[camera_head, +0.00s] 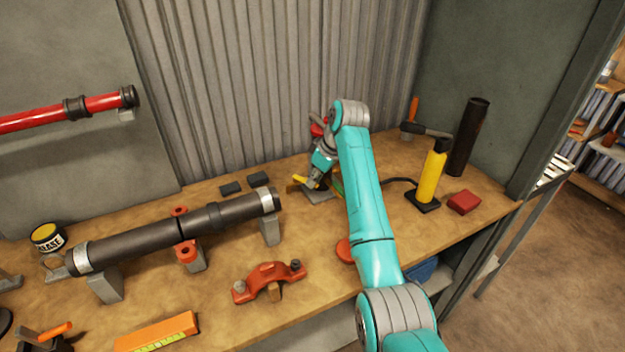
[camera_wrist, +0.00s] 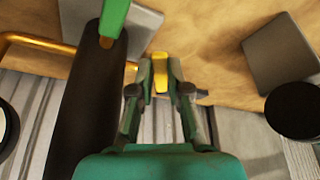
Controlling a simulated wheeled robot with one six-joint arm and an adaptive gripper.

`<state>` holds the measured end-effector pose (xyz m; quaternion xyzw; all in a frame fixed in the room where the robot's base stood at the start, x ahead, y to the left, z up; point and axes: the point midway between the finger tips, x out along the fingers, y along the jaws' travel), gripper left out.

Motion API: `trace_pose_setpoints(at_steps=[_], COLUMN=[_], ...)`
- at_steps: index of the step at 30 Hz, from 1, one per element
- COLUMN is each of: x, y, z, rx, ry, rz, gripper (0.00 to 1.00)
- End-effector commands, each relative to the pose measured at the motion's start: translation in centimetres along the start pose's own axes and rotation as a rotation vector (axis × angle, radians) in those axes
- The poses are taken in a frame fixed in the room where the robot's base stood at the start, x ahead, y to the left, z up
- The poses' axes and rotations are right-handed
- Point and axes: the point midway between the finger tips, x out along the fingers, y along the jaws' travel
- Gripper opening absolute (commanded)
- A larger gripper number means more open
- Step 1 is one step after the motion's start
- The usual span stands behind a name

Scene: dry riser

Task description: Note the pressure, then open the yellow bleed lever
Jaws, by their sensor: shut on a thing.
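In the wrist view my gripper (camera_wrist: 160,64) is shut on the yellow bleed lever (camera_wrist: 161,88), with a finger on each side of it. In the head view my gripper (camera_head: 313,182) reaches down at the back of the bench, and the yellow lever (camera_head: 299,180) shows beside its tips. A green lever (camera_wrist: 114,20) lies on a dark pipe (camera_wrist: 77,100) left of my gripper. A round pale face with a dark rim (camera_wrist: 4,128), possibly the pressure gauge, is cut off at the left edge. No reading is legible. My arm hides part of the fitting.
A dark pipe on stands (camera_head: 150,237) and a red clamp (camera_head: 268,282) lie to the left on the bench (camera_head: 225,290). A yellow cylinder (camera_head: 430,175), a black cylinder (camera_head: 468,135) and a red block (camera_head: 464,202) stand to the right. A corrugated wall (camera_head: 250,80) is close behind.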

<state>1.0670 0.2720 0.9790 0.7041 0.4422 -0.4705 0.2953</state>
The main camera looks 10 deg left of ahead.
Motion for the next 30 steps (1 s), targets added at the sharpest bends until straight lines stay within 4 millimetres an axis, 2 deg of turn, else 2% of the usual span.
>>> trace_pose_setpoints(at_steps=[16,17,19,20,30], x=[-0.02,-0.02,-0.02,-0.02,-0.26], y=[0.22,0.22,0.22,0.22,0.23], z=[-0.01,-0.01,-0.01,-0.01,-0.02], rx=[-0.030,-0.029,-0.029,-0.029,-0.029], ry=[0.000,0.000,0.000,0.000,0.000], rz=[-0.011,-0.011,-0.011,-0.011,-0.011], gripper=[0.00,0.21,0.39,0.42,0.42])
